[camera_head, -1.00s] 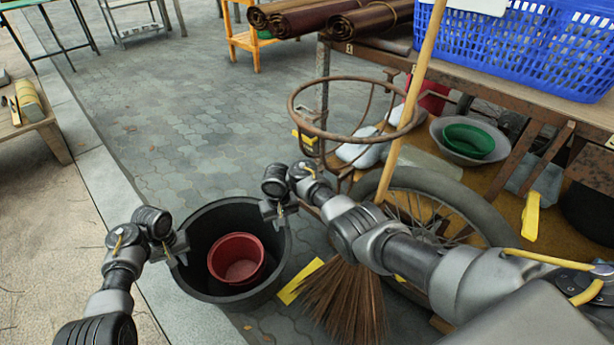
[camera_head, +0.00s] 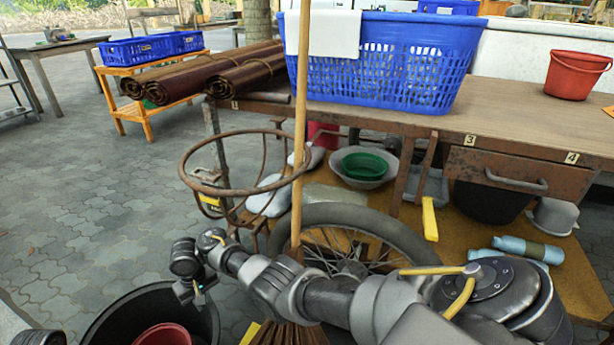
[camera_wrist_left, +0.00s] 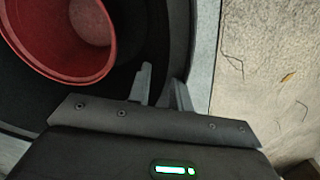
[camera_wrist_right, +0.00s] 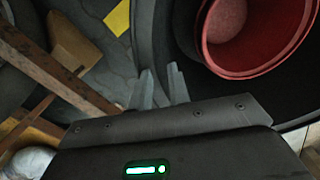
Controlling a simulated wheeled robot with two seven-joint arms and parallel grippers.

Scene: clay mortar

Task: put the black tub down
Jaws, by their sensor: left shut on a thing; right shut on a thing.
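The black tub (camera_head: 108,315) is at the bottom left of the head view, cut off by the picture's lower edge. A red bucket (camera_head: 165,336) sits inside it; it also shows in the left wrist view (camera_wrist_left: 60,60) and the right wrist view (camera_wrist_right: 262,60). My right gripper (camera_head: 194,292) is shut on the tub's right rim; its fingers (camera_wrist_right: 162,86) straddle the wall in the right wrist view. My left gripper (camera_wrist_left: 161,86) is shut on the opposite rim in its wrist view. The tub's underside is hidden, so I cannot tell whether it touches the ground.
A rusty hoop stand (camera_head: 240,190), a wooden broom handle (camera_head: 301,120) and a wheel (camera_head: 385,235) are close to my right arm. Behind, a workbench (camera_head: 500,105) carries a blue basket (camera_head: 390,75) and a red bucket (camera_head: 577,75). Paving (camera_head: 80,205) is open at left.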

